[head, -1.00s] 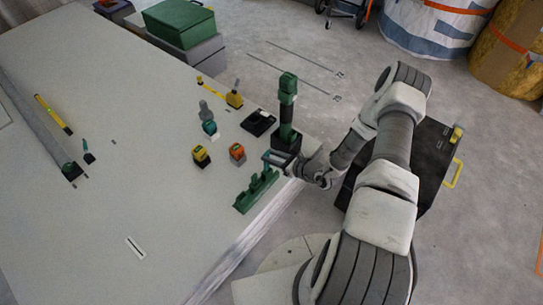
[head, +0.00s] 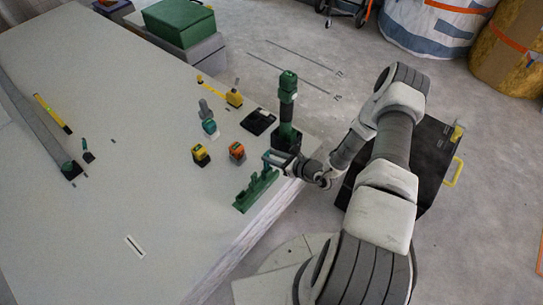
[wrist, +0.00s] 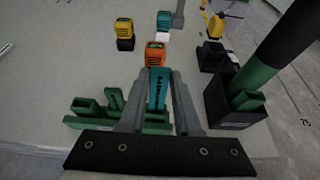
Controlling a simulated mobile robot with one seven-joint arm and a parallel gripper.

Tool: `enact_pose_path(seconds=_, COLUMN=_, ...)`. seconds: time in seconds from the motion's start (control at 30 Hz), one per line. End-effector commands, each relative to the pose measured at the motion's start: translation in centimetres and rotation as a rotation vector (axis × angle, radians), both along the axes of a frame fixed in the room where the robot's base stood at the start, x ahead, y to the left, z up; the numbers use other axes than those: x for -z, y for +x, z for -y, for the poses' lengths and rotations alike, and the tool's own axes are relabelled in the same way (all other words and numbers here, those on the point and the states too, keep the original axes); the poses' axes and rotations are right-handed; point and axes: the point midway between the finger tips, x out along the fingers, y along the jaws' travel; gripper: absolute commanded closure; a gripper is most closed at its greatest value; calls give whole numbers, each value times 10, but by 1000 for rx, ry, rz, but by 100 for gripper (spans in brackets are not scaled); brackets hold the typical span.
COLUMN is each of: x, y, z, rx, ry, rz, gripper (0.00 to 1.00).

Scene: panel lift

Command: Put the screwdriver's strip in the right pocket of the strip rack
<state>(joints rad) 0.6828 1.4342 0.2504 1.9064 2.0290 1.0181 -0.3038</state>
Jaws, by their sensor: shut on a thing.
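The held strip is over the rack's right part. My gripper hides its lower end, so I cannot tell whether it is in the right pocket. In the head view my gripper (head: 270,160) is beside the rack's far end. The green and black screwdriver (head: 288,90) stands upright in a dark holder.
An orange block (head: 237,152) and a yellow block (head: 200,154) stand just beyond the rack. A long grey rail (head: 35,125) lies at the left. The near table surface is mostly clear.

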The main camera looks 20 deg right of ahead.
Motion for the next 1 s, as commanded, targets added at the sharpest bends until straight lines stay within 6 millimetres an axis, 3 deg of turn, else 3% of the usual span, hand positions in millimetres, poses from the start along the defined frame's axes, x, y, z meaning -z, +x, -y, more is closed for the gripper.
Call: enact_pose_path(seconds=1.0, x=24, y=0, z=0, rx=0, ry=0, rz=1, gripper=100)
